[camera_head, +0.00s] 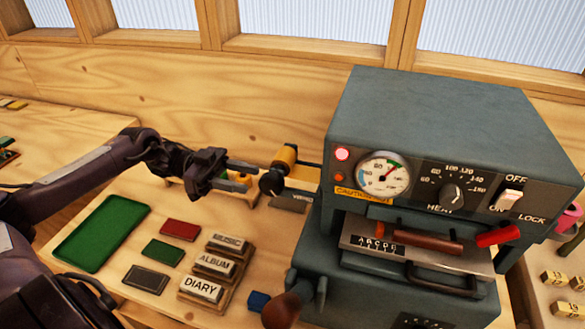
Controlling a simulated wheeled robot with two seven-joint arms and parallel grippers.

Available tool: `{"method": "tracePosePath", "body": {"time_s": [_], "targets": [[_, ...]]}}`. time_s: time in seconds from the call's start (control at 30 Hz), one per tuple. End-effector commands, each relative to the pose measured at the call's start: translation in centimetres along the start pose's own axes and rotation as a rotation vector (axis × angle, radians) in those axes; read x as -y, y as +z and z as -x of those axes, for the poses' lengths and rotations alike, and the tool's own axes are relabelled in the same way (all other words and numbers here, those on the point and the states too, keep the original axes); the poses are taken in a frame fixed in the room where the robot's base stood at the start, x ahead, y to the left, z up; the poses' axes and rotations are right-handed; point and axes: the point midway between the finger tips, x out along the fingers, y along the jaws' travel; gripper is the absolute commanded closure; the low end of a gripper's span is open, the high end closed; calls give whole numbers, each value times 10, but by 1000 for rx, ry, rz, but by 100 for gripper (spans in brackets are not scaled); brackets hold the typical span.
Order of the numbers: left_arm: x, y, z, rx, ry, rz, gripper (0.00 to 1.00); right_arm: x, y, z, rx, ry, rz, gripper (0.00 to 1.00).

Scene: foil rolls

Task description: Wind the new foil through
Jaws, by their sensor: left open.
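A grey-blue foil press (430,130) stands at the right, with a dial, a heat knob and switches on its front. A gold foil roll (286,157) sits on a spindle at the press's left side. A dark round knob (271,183) is just below and left of the roll. My left gripper (255,178) is open, its fingers pointing right at the dark knob. The fingertips are beside or around the knob; I cannot tell whether they touch it. The foil's path into the press is hidden. My right gripper is not in view.
Blocks marked MUSIC, ALBUM and DIARY (201,290) stand on the bench near a green tray (100,232) and small red, green and black pieces. A brown-knobbed lever (284,308) sticks out low on the press's left. Yellow letter blocks (553,278) lie at the right.

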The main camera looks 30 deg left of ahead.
Motion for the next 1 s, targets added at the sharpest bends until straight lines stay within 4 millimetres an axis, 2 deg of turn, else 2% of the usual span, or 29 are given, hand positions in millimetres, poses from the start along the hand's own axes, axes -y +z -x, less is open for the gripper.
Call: {"method": "tracePosePath", "body": {"time_s": [0.1,0.17,0.27,0.4,0.53,0.63,0.8,0.87,0.9,1.0], "targets": [[-1,-6,-8,-11,8,7,56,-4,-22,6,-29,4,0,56],[-1,-8,-17,-12,9,6,56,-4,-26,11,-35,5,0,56],[-1,-9,-34,-13,9,4,56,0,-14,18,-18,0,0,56],[-1,-8,-56,-12,8,3,56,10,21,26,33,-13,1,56],[-1,-6,-69,-9,6,4,56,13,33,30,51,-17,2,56],[-1,-5,-74,-9,6,3,56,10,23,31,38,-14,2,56],[-1,-4,-76,-8,5,4,56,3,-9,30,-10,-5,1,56],[-1,-4,-76,-8,6,4,56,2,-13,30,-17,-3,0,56],[-1,-4,-75,-8,5,4,58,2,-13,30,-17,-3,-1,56],[-1,-4,-75,-8,6,4,71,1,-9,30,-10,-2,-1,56]]}}
